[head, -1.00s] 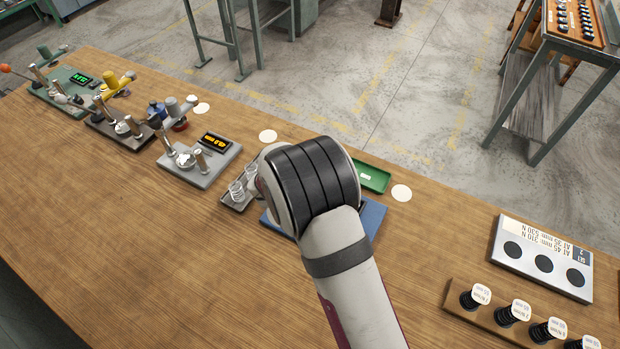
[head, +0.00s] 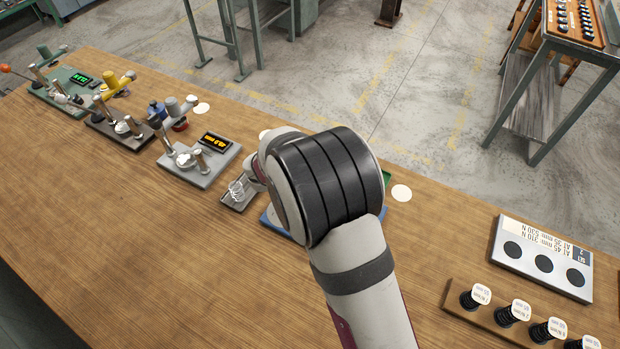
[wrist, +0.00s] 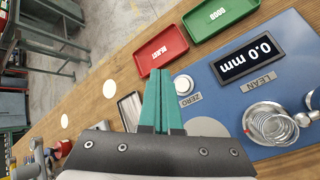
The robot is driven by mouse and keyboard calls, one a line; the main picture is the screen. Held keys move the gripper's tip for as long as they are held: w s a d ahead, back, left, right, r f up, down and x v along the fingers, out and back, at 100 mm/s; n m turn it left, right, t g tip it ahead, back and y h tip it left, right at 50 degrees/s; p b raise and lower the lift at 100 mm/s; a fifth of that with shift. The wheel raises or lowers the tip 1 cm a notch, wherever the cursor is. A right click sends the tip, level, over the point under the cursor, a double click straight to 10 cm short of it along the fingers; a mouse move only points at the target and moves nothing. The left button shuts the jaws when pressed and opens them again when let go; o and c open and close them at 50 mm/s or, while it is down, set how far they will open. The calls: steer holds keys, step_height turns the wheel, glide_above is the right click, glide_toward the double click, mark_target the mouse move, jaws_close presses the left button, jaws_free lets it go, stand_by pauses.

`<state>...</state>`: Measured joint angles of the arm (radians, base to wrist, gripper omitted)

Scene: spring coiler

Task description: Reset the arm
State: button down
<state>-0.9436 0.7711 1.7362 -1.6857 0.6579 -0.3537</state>
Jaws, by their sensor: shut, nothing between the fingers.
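My gripper (wrist: 161,102) shows in the wrist view with its two green fingers pressed together and nothing between them. It hangs above the workbench near the left edge of a blue gauge plate (wrist: 225,95). In the head view my arm hides the gripper and most of the blue plate (head: 268,220). A coiled spring (wrist: 273,124) sits on a round metal seat on the blue plate, beside a display reading 0.0 mm (wrist: 249,58).
A red tray (wrist: 160,49) and a green tray (wrist: 222,17) lie beyond the blue plate. A grey tray with springs (head: 238,194) lies left of my arm. Coiling stations (head: 200,160) line the far left. A spring rack (head: 515,318) and a grey plate (head: 543,264) stand right. The bench's front left is bare.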

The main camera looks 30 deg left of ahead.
steer(key=s+d+r+m+g+h, duration=0.15)
steer(key=d+r+m, duration=0.3)
steer(key=d, duration=0.45)
steer(key=d+r+m+g+h, duration=0.1)
steer(key=d+r+m+h, duration=0.15)
steer(key=d+m, duration=0.4)
steer(key=s+d+r+m+g+h, duration=0.1)
steer(key=d+r+m, duration=0.3)
steer(key=d, duration=0.6)
steer(key=s+d+r+m+g, duration=0.1)
steer(key=s+d+m+g, duration=0.1)
steer(key=s+d+m, duration=0.4)
steer(key=s+m+g+y, duration=0.4)
steer(key=s+m, duration=0.8)
steer(key=s, duration=0.7)
steer(key=shift+s+d+r+m+y, duration=0.2)
steer(key=shift+d+r+m+y, duration=0.2)
steer(key=shift+y, duration=0.5)
steer(key=c, duration=1.6)
jaws_free()
